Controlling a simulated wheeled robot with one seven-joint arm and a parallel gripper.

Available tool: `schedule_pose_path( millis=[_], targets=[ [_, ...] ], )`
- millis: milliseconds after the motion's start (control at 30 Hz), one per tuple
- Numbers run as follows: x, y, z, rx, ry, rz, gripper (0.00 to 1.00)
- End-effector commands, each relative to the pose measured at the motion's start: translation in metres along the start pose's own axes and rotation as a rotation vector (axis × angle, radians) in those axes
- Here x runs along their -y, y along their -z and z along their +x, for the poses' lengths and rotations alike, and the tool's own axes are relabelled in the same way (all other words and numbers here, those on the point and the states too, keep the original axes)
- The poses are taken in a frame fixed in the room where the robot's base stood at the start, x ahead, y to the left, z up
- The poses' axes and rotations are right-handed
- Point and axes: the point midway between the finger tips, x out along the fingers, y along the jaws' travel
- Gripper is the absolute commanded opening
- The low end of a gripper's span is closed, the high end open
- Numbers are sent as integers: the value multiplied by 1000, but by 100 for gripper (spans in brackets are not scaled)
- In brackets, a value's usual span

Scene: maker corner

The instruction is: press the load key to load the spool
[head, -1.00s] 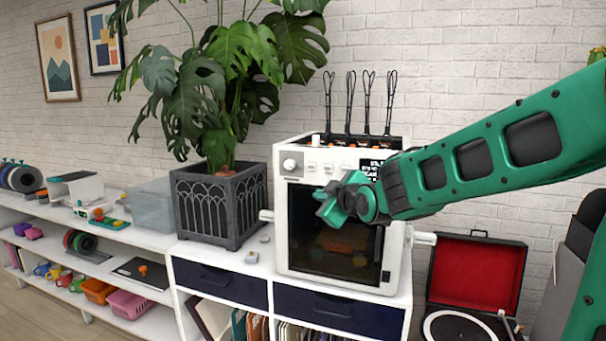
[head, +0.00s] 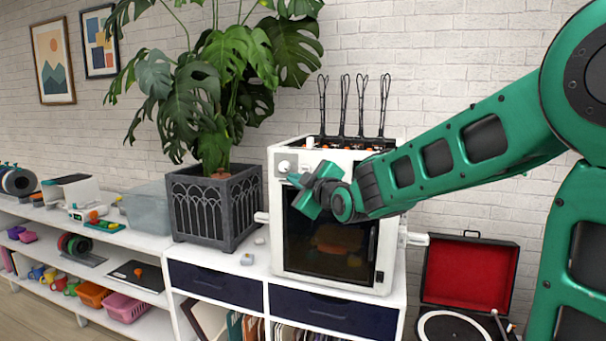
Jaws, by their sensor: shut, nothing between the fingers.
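The white printer-like machine (head: 386,265) stands on the shelf unit, with a dark glass door (head: 325,255) and a top control strip. A round knob (head: 284,166) sits at the left of that strip. Small keys to its right are partly hidden behind my gripper and arm, and I cannot read which one is the load key. My gripper (head: 298,180) is shut and empty, in front of the machine's upper left, just below the knob and keys. I cannot tell whether it touches the panel.
A potted plant (head: 213,210) stands close to the left of the machine. Small pale items (head: 247,258) lie between them. An open red record player (head: 470,275) is at the right. Spools (head: 17,181) stand on the far left shelf.

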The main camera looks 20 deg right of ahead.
Motion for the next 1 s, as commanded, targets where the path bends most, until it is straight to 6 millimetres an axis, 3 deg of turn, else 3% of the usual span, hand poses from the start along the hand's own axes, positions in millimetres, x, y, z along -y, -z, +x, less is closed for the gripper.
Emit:
schedule_pose_path(
  millis=[500,1000],
  targets=[
    [-32,-32,42,2,-1,-1,0],
    [-39,-39,50,3,-2,-1,0]
  ],
)
